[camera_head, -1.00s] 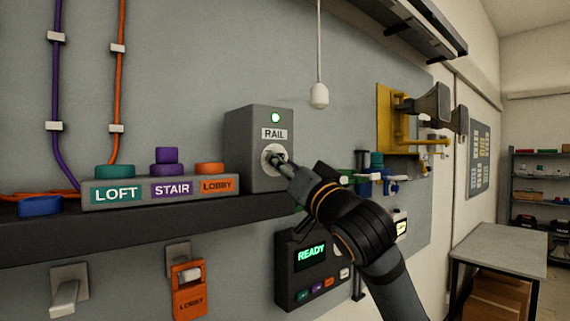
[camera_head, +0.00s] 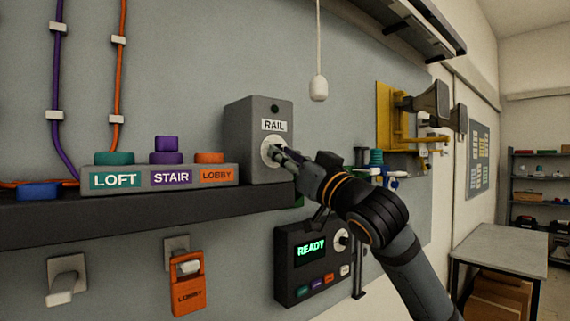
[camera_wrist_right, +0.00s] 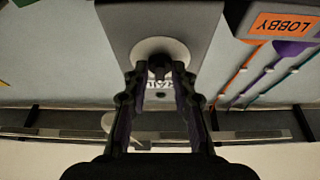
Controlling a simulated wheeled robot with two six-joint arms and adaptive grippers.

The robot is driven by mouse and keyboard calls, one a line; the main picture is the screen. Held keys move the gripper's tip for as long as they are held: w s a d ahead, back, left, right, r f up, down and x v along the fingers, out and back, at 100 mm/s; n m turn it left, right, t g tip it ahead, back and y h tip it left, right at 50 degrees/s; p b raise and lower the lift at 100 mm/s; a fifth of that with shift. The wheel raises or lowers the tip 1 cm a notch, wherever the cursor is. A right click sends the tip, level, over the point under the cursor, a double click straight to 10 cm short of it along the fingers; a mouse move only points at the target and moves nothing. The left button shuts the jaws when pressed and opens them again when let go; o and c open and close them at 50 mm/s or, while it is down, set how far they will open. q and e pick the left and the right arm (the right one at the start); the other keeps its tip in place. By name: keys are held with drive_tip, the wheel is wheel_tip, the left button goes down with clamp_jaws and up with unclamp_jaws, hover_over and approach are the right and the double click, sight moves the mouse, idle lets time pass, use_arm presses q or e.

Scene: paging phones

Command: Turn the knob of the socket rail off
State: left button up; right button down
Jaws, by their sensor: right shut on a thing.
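The socket rail's grey box, marked RAIL (camera_head: 244,145), stands on the dark shelf against the wall. Its indicator lamp (camera_head: 275,109) is dark. The knob sits on a pale round plate (camera_head: 267,152) on the box's front and is mostly hidden by my gripper. My right gripper (camera_head: 279,153) reaches in from the right and is shut on the knob (camera_wrist_right: 160,68). In the right wrist view its two fingers straddle the knob in front of the round plate (camera_wrist_right: 147,47). My left gripper is not in view.
A white pull cord (camera_head: 319,88) hangs above right.

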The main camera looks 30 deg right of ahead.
drive_tip(key=n+y, duration=0.2)
drive_tip(key=n, duration=0.2)
drive_tip(key=n+g+y+p, duration=0.1)
drive_tip(key=n, duration=0.3)
drive_tip(key=d+n+g+y, duration=0.1)
drive_tip(key=n+y, duration=0.1)
drive_tip(key=n, duration=0.3)
drive_tip(key=shift+r+y, duration=0.3)
drive_tip(key=shift+r, duration=0.05)
drive_tip(key=shift+s+n+g, duration=0.1)
drive_tip(key=shift+n+g, duration=0.2)
drive_tip(key=c, duration=1.4)
unclamp_jaws()
drive_tip(key=o, duration=0.3)
drive_tip(key=shift+w+a+f, duration=0.15)
drive_tip(key=shift+w, duration=0.05)
